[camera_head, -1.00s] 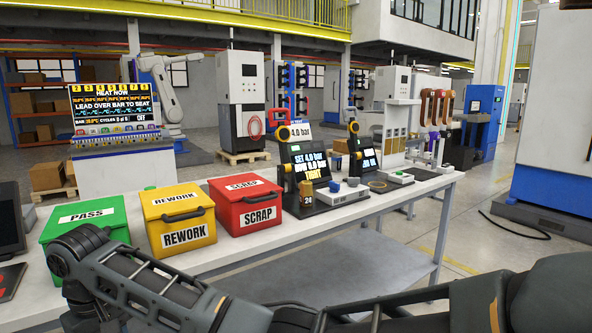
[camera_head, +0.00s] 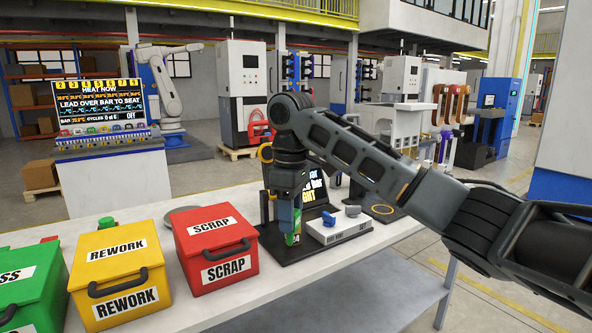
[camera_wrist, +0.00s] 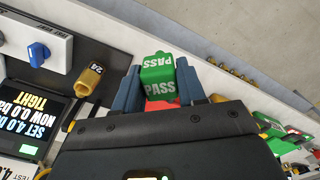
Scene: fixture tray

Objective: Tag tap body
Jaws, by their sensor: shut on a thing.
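My gripper (camera_head: 290,224) points down over the dark test stand, and its blue fingers also show in the wrist view (camera_wrist: 158,92). It is shut on a green PASS tag (camera_wrist: 157,76), whose lower end shows below the fingers in the head view (camera_head: 291,239). The brass tap body (camera_wrist: 88,80), with a black label reading 24, is beside the held tag in the wrist view, with a gap between them in that picture. In the head view my gripper and arm hide most or all of the tap body.
Yellow REWORK (camera_head: 120,272) and red SCRAP (camera_head: 216,248) boxes stand left of the stand, with a green box (camera_head: 30,287) at the far left. A screen (camera_wrist: 38,112) reads TIGHT.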

